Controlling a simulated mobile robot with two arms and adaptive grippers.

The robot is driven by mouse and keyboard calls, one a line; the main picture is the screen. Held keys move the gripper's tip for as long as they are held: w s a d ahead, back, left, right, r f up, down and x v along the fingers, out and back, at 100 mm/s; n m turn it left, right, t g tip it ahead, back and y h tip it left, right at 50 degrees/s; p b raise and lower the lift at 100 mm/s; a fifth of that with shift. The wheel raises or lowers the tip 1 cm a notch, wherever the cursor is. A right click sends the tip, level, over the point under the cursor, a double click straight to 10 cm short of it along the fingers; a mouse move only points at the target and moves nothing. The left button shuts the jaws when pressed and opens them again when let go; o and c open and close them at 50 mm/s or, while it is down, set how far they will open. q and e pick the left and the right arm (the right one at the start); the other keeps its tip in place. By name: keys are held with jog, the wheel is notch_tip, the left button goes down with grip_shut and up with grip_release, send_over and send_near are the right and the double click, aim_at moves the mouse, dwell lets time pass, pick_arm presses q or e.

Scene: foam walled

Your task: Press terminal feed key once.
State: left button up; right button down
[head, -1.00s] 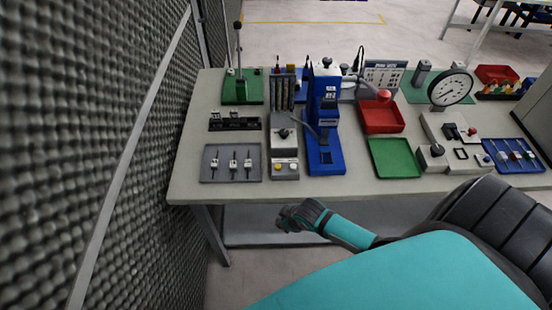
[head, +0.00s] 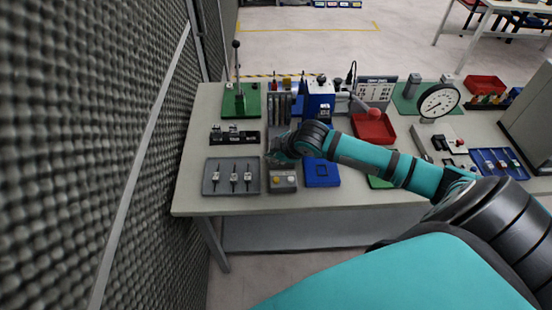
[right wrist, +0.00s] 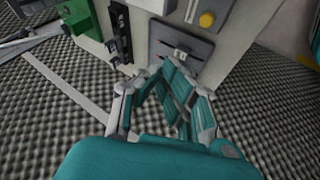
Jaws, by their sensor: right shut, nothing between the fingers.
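A small grey key box (head: 283,187) stands at the table's front, with a yellow key (head: 276,179) and a pale key (head: 290,179) on top. I cannot read any label, so which one is the terminal feed key is unclear. In the right wrist view the yellow key (right wrist: 207,19) shows at the top. My right gripper (head: 277,161) is shut and empty, just behind the box in the head view, apparently above the table. It also shows in the right wrist view (right wrist: 158,72). My left gripper is not in view.
A grey tray with several small parts (head: 213,185) lies left of the box. A black rail (head: 217,137) and a green lever stand (head: 233,102) are behind.

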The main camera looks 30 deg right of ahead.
jog(key=shift+w+f, duration=0.1)
jog(key=shift+f, duration=0.05)
jog(key=shift+f, duration=0.1)
jog(key=b, duration=0.5)
send_over(274, 180)
notch_tip(274, 180, down, 7)
jog(key=shift+a+r, duration=0.1)
jog(key=shift+f+b, duration=0.35)
jog(key=shift+f, duration=0.5)
jog(key=shift+f, duration=0.15)
dwell(0.4)
jog(key=shift+f, duration=0.25)
